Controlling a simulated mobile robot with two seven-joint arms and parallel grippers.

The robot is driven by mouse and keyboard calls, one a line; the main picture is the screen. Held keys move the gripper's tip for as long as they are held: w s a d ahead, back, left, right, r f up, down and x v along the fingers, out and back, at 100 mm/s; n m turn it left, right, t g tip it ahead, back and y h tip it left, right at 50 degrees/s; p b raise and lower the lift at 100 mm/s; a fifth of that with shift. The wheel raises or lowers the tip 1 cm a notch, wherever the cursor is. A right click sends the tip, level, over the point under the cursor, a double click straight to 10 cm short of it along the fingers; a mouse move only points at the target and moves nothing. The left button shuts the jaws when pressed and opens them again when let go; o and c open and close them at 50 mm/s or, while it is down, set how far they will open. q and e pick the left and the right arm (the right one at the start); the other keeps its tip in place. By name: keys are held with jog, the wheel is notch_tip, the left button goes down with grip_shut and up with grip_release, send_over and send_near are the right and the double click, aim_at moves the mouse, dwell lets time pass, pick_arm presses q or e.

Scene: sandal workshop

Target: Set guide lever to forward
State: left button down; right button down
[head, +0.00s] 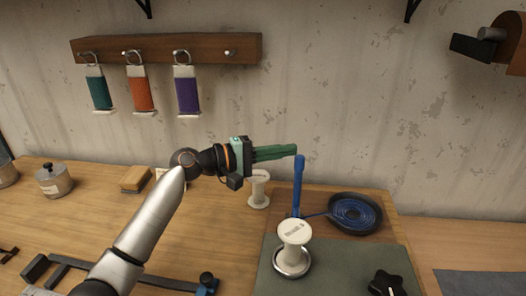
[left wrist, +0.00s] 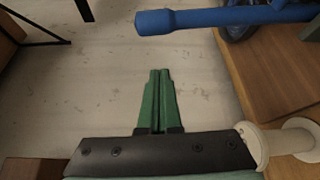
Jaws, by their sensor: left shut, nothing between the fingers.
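The blue guide lever (head: 298,185) stands nearly upright on the wooden board, behind the white spool. In the left wrist view the lever (left wrist: 225,17) crosses the top right, its thick end pointing left. My left gripper (head: 295,150) is shut and empty, its green fingers pointing right. In the head view its tips overlap the lever's top end. In the left wrist view the closed fingertips (left wrist: 160,73) show a gap to the lever, so I see no clear contact. My right gripper is not in view.
A white spool (head: 294,233) stands on the green mat (head: 335,275), with a dark star knob (head: 388,283) to its right. A dark dish with blue coil (head: 355,212) lies right of the lever. Another white spool (head: 259,190) stands below my left gripper.

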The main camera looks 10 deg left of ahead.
pick_arm(q)
jog(key=s, duration=0.1)
jog(key=s+p, duration=0.1)
jog(key=s, duration=0.1)
jog(key=shift+s+d+r, duration=0.2)
jog(key=shift+s+d, duration=0.15)
jog(key=shift+s, duration=0.05)
jog(key=shift+s+r+m+h+b, duration=0.15)
jog(key=shift+s+m+h+b, duration=0.15)
jog(key=shift+s+m+b, duration=0.6)
jog(key=shift+s+p, duration=0.25)
jog(key=shift+p, duration=0.05)
